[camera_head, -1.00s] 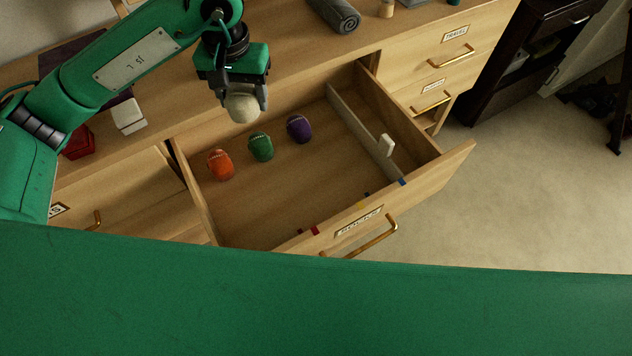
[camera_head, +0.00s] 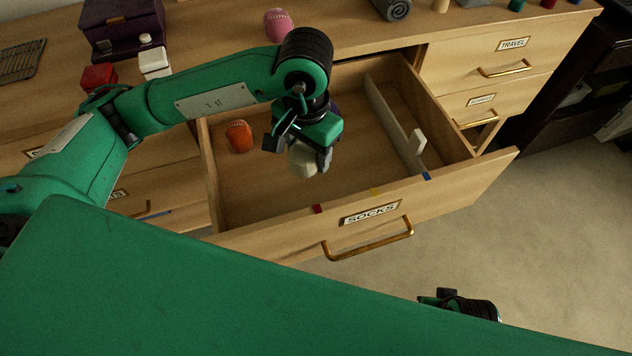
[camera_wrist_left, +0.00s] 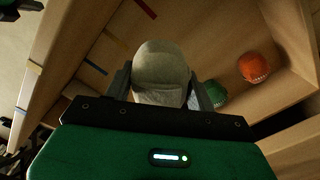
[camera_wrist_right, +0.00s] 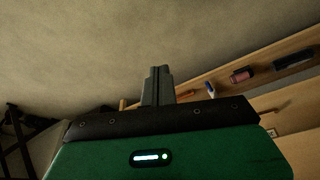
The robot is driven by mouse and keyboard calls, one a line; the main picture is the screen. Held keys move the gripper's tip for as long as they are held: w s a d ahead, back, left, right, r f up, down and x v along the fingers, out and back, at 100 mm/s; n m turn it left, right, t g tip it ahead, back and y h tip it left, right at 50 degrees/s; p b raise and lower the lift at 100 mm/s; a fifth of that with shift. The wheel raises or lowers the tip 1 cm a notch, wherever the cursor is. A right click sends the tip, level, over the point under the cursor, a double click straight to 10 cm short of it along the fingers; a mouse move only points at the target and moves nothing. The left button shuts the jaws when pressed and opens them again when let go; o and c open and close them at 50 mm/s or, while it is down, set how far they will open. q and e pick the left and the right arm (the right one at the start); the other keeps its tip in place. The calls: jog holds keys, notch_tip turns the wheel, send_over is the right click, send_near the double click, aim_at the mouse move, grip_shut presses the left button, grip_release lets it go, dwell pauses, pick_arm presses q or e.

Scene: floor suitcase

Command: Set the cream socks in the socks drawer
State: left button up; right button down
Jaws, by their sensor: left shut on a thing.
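The cream socks (camera_head: 303,162) are a rolled bundle held between the fingers of my left gripper (camera_head: 302,152). They also fill the middle of the left wrist view (camera_wrist_left: 160,68). The gripper hangs over the inside of the open socks drawer (camera_head: 300,226), whose front carries a SOCKS label. I cannot tell whether the bundle touches the drawer floor. The orange socks (camera_head: 239,136) lie at the drawer's left. The green socks (camera_wrist_left: 214,93) show in the left wrist view but are hidden by the arm in the head view. My right gripper (camera_wrist_right: 157,86) is shut and empty, away from the drawer.
A pale divider (camera_head: 395,125) runs along the drawer's right side. Pink socks (camera_head: 278,25), a grey roll (camera_head: 393,9), a purple case (camera_head: 122,30), a red box (camera_head: 98,77) and a white bottle (camera_head: 154,63) stand on the dresser top. The drawer's front middle floor looks clear.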

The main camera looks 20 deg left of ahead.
aim_at(309, 201)
pick_arm(q)
notch_tip(309, 201, down, 16)
jog(key=shift+r, duration=0.1)
jog(key=shift+b, duration=0.3)
jog(key=o, duration=0.8)
jog(key=shift+o, duration=0.9)
pick_arm(e)
jog(key=shift+v, duration=1)
jog(key=shift+w, duration=0.15)
